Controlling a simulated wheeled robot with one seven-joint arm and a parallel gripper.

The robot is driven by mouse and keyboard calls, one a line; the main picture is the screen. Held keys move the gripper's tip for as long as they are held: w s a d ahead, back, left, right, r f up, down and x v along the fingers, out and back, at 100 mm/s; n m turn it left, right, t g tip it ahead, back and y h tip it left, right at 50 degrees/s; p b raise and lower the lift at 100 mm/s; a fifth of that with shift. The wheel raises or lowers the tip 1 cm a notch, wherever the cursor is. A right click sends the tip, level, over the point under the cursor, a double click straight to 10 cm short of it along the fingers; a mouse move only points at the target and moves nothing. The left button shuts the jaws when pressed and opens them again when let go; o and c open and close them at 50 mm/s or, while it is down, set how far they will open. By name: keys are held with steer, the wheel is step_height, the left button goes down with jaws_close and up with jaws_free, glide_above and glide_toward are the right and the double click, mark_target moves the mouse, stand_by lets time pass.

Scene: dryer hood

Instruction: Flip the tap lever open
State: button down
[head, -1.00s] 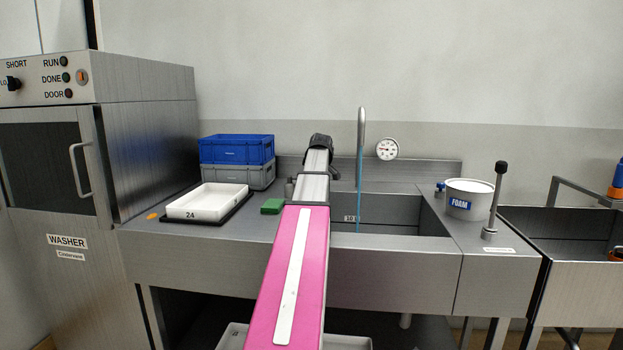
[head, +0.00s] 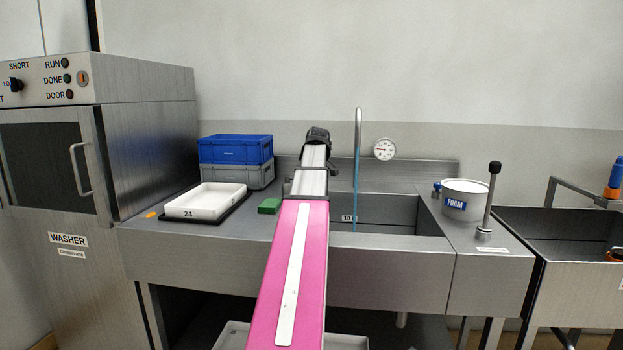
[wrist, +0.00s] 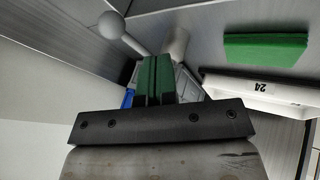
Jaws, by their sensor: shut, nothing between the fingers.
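The tap lever, a pale grey rod with a ball knob (wrist: 110,23), shows in the wrist view at the upper left. Its rod runs down towards the green fingers of my gripper (wrist: 154,60). The fingers are shut together with nothing between them. They are close to the rod's lower end and a pale cylinder (wrist: 178,42); I cannot tell whether they touch. In the head view my arm hides the lever and fingers. The tall tap spout (head: 358,135) stands behind the sink (head: 400,210), and a thin blue stream (head: 355,195) hangs below it.
A green block (head: 269,206) and a white tray (head: 207,201) marked 24 lie left of my arm. Blue (head: 236,149) and grey (head: 236,175) crates are stacked behind. A gauge (head: 384,149) is on the wall. A FOAM tub (head: 465,200) stands right of the sink.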

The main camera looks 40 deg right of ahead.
steer(key=d+v, duration=0.1)
steer(key=v, duration=0.6)
steer(key=shift+s+r, duration=0.2)
steer(key=shift+s, duration=0.1)
steer(key=shift+a, duration=0.15)
